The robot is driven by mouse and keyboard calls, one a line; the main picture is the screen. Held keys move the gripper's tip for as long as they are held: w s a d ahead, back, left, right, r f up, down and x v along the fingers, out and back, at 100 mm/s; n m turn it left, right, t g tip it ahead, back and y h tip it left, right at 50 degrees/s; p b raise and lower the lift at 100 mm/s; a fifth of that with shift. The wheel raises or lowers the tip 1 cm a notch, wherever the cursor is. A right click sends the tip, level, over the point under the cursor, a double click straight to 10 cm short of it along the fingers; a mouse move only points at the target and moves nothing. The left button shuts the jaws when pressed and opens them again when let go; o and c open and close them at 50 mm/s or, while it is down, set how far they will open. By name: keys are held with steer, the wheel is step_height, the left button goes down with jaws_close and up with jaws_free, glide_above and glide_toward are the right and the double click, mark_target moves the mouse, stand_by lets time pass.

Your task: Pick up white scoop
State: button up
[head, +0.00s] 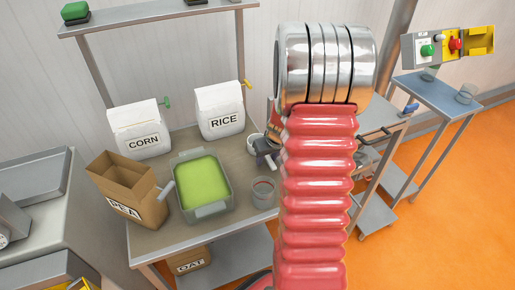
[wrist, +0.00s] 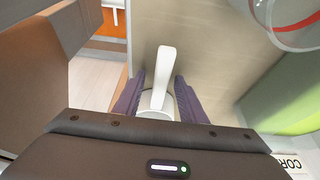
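The white scoop shows in the wrist view, its pale handle (wrist: 163,72) pointing up the picture between my two dark fingers. Its round bowl (wrist: 157,113) lies lower, partly hidden by my gripper's body. My gripper (wrist: 160,79) is open around the scoop, with a gap visible between each fingertip and the handle. In the head view, a small part of a white round thing, likely the scoop (head: 253,141), shows on the table just left of my gripper (head: 264,158).
The table (head: 185,236) also holds a clear cup (head: 264,193), a green-filled bin (head: 203,181), a rice bag (head: 219,112), a corn bag (head: 138,130) and a pea box (head: 126,190). The cup also shows in the wrist view (wrist: 292,22). A shelf post stands behind.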

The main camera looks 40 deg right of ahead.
steer(key=shift+c, duration=0.3)
jaws_close()
stand_by(0.4)
